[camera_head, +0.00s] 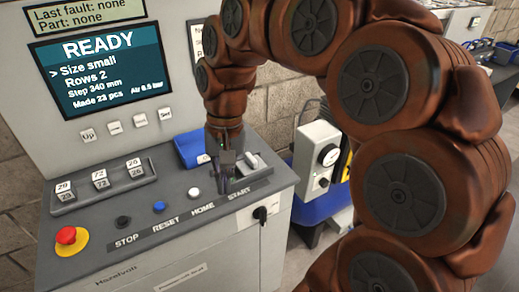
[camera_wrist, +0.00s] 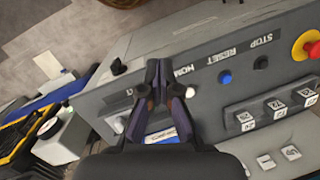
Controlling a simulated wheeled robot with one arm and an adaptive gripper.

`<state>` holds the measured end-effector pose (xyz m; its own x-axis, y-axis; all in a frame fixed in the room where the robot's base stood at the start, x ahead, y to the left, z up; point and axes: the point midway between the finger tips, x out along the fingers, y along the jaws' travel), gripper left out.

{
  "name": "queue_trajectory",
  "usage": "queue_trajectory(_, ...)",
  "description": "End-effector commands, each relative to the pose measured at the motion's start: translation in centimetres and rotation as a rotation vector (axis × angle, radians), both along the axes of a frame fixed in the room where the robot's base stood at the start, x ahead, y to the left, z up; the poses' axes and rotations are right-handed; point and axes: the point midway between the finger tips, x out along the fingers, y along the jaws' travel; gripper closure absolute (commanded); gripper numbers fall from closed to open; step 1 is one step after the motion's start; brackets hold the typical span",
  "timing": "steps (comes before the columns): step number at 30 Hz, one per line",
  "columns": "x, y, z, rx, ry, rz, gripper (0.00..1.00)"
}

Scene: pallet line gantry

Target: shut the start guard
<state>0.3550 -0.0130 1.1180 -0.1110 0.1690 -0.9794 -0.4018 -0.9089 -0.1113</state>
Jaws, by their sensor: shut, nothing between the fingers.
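The grey control console (camera_head: 120,235) has a row of buttons labelled STOP, RESET, HOME and START. My gripper (camera_head: 224,188) is shut and empty, pointing down at the START end of the row. A pale grey piece that looks like the start guard (camera_head: 250,160) shows just behind and right of my fingers. They partly hide it, so I cannot tell its exact angle or whether I touch it. The START button is hidden. In the wrist view my closed fingers (camera_wrist: 156,68) cover most of the START label, beside the white HOME button (camera_wrist: 190,92).
The red emergency stop (camera_head: 67,236) is at the console's left front. The blue RESET button (camera_head: 159,207) and black STOP button (camera_head: 123,222) lie left of HOME. The screen (camera_head: 102,72) reads READY. A blue object (camera_head: 190,148) lies behind my gripper. A black switch (camera_head: 260,214) is on the front panel.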

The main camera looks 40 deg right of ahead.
Motion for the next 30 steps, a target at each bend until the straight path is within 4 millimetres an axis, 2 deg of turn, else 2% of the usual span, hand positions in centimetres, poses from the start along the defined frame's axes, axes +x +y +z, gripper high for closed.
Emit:
queue_trajectory(1,1.6,-0.8,0.5,0.014,0.002,-0.051,1.00)
queue_trajectory(6,6.2,-4.2,1.7,0.053,0.021,-0.248,1.00)
queue_trajectory(11,9.9,-8.6,2.1,0.086,0.051,-0.455,1.00)
queue_trajectory(15,12.1,-13.1,1.8,0.109,0.089,-0.652,1.00)
queue_trajectory(19,13.5,-17.7,1.1,0.125,0.127,-0.842,1.00)
queue_trajectory(24,13.9,-22.9,-0.2,0.133,0.176,-1.058,1.00)
queue_trajectory(27,13.8,-25.0,-0.8,0.132,0.198,-1.145,1.00)
queue_trajectory(30,13.7,-26.2,-1.1,0.132,0.210,-1.199,1.00)
